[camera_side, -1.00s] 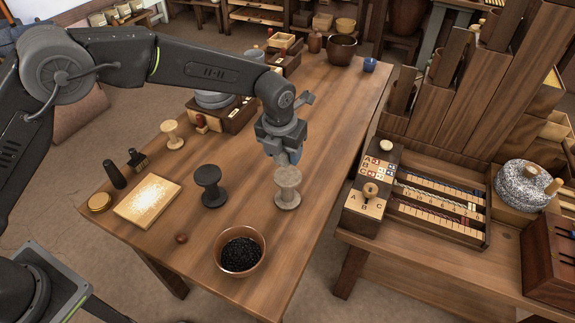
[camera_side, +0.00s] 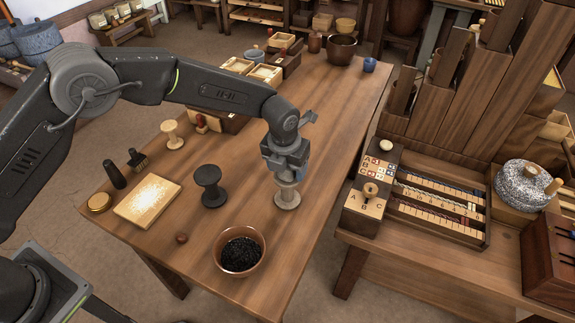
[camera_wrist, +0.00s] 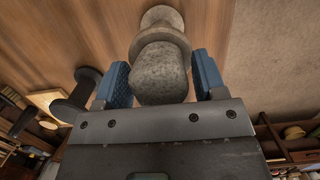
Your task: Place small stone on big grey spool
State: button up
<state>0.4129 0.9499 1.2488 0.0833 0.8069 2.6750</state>
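The big grey spool (camera_side: 286,199), pale grey-beige, stands upright on the wooden table, with its top hidden by my gripper (camera_side: 286,174). In the wrist view, the spool (camera_wrist: 161,18) shows beyond the small stone (camera_wrist: 160,78), a speckled grey rounded block.
A black spool (camera_side: 210,186) stands left of the grey one, and a small pale wooden spool (camera_side: 172,135) is farther back. A bowl of dark grains (camera_side: 240,251) is in front. A pale board (camera_side: 148,199) lies at left. The table to the right is clear.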

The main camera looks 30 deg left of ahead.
jog(key=shift+o, duration=1.1)
jog(key=shift+r, duration=0.1)
notch_tip(320, 180, up, 12)
jog(key=s, duration=0.2)
jog(key=s+a+r+n, duration=0.4)
jog(key=a+r+n, duration=0.3)
jog(key=r+n, duration=0.15)
jog(key=s+a+r+n+t, duration=0.2)
jog(key=s+a+r+n, duration=0.5)
jog(key=n, duration=0.3)
jog(key=s+a+f+n+t, duration=0.1)
jog(key=s+a+n, duration=0.3)
jog(key=s+n, duration=0.4)
jog(key=s+a+f+n, duration=0.2)
jog(key=s+a+n, duration=0.1)
jog(key=s+n, duration=0.6)
jog(key=shift+s+a+t, duration=0.35)
jog(key=shift+t, duration=0.05)
